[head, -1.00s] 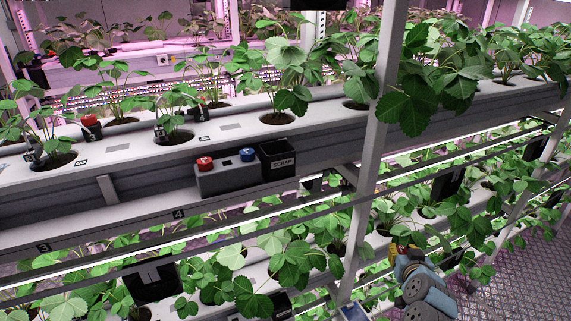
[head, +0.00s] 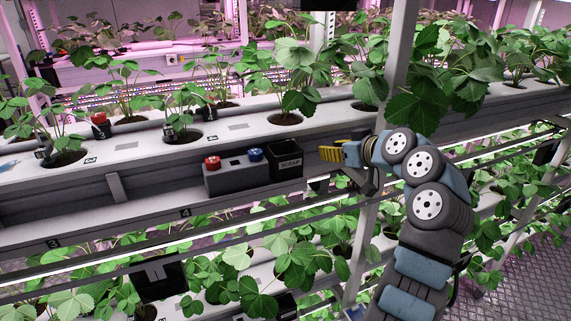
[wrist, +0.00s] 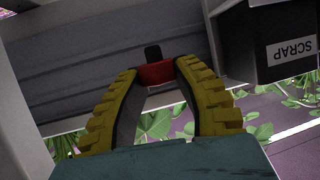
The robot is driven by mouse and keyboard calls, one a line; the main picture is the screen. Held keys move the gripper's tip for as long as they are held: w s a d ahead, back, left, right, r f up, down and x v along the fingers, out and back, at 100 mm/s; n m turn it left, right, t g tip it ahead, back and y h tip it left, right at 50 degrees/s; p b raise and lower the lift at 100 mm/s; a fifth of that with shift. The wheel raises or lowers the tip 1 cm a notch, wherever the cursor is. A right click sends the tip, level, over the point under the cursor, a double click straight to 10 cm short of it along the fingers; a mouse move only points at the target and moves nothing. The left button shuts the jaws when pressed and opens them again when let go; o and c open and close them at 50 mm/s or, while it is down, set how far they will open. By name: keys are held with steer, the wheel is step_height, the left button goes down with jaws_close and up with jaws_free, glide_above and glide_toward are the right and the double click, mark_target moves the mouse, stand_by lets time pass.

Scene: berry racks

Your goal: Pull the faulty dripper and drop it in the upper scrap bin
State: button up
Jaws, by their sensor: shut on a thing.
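My gripper (head: 338,154) has yellow ribbed fingers and is just right of the upper scrap bin (head: 286,162), apart from it, in the head view. In the wrist view, my gripper (wrist: 160,75) is shut on a small red dripper (wrist: 157,73) with a black upright part. The head view does not clearly show this dripper. The black bin, labelled SCRAP, also shows at the upper right of the wrist view (wrist: 268,45). Its inside is not visible in the wrist view.
A grey holder (head: 238,179) with a red cap (head: 212,162) and a blue cap (head: 255,154) stands left of the bin. A white upright post (head: 392,85) is close behind my arm. Strawberry plants fill the white upper gutter (head: 235,127) and the tier below.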

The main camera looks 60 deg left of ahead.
steer(key=s+a+r+n+g+h, duration=0.1)
steer(key=s+a+r+n+g, duration=0.25)
steer(key=s+r, duration=0.65)
steer(key=shift+s+d+f+b, duration=0.1)
steer(key=shift+f+b, duration=0.05)
steer(key=shift+f, duration=0.8)
steer(key=shift+w+d+f+b, duration=0.1)
steer(key=shift+d+f+b, duration=0.1)
steer(key=shift+f, duration=0.75)
steer(key=shift+s+d+f+b, duration=0.1)
steer(key=shift+f+b, duration=0.05)
steer(key=shift+f, duration=0.8)
steer(key=o, duration=0.8)
steer(key=v, duration=1.2)
steer(key=shift+f, duration=0.1)
steer(key=shift+w+a+g, duration=0.1)
steer(key=shift+w+g, duration=0.1)
steer(key=shift+g, duration=0.05)
